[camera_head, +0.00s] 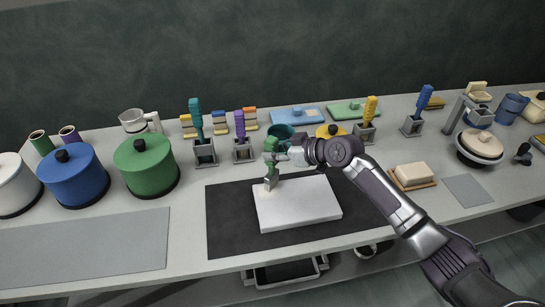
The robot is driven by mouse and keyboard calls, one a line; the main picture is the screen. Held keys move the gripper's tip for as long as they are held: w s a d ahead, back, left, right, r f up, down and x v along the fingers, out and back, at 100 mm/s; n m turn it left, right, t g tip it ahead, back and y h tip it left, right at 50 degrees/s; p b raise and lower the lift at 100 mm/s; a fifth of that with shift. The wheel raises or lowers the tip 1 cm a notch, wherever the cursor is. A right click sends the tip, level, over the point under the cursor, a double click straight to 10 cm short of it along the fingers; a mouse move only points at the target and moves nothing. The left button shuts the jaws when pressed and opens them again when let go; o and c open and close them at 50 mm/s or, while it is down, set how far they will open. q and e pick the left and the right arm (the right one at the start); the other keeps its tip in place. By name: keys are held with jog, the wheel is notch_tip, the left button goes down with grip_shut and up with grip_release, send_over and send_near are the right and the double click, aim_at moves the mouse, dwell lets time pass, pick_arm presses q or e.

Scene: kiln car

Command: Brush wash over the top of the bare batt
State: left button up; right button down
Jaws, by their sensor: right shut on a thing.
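The bare batt (300,212) is a white rectangular slab lying on a dark mat (225,225) in the middle of the bench. My right gripper (276,152) is shut on a green-handled brush (271,172), held upright with its head down. The brush head is at the batt's back left part; I cannot tell if it touches the surface. The top of the batt looks plain white, with a faint beige tint near the brush. My left gripper is not in view.
Blue (72,178) and green (147,168) lidded pots stand at the left. Brushes in grey holders (204,152) line the back. A cream block on a wooden board (413,177) lies right of my arm. The grey mat (85,248) at front left is clear.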

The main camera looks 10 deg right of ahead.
jog(key=shift+s+a+f+p, duration=0.15)
jog(key=shift+s+a+p, duration=1.6)
jog(key=shift+s+p, duration=0.2)
